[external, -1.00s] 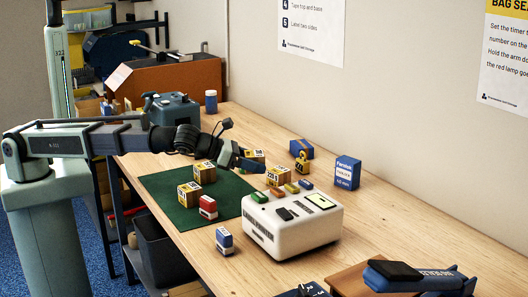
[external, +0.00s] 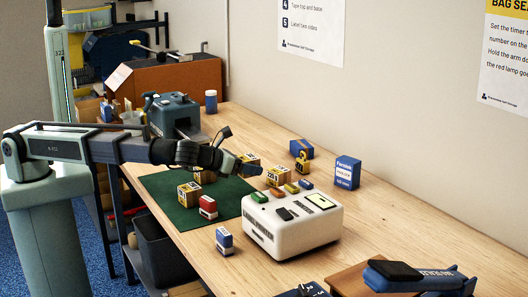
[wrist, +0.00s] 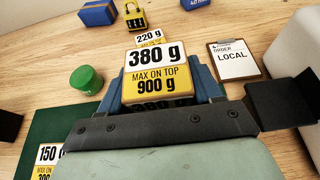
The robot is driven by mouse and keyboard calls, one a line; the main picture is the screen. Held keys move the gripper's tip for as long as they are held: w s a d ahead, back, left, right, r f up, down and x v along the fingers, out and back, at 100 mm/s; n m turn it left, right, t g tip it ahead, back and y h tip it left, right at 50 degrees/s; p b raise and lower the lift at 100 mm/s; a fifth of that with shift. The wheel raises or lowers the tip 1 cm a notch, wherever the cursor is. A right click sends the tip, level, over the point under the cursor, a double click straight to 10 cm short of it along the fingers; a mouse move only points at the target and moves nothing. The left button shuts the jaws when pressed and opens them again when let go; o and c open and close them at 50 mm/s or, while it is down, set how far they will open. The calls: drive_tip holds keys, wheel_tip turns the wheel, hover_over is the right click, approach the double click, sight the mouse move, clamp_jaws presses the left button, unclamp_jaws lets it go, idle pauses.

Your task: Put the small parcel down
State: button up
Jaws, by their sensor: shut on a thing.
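My gripper (external: 248,168) is shut on a small cardboard parcel (wrist: 157,58) labelled "380 g, max on top 900 g"; its blue fingers stand on both sides of it in the wrist view. The external view shows this parcel (external: 251,158) partly behind the fingers, near the far edge of the green mat (external: 160,183). I cannot tell whether its underside touches anything. A parcel labelled 220 g (wrist: 149,37) is just beyond it; it also shows in the external view (external: 276,176). A 150 g parcel (wrist: 48,155) is at the lower left of the wrist view.
A green jar (wrist: 86,80) and an order clipboard (wrist: 233,60) flank the held parcel.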

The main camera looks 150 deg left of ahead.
drive_tip(key=shift+f, duration=3.4)
drive_tip(key=shift+f, duration=0.15)
drive_tip(key=o, duration=1.4)
drive_tip(key=shift+c, duration=0.2)
drive_tip(key=v, duration=0.3)
drive_tip(key=shift+s, duration=0.1)
wheel_tip(320, 180, up, 5)
drive_tip(key=shift+r, duration=1.1)
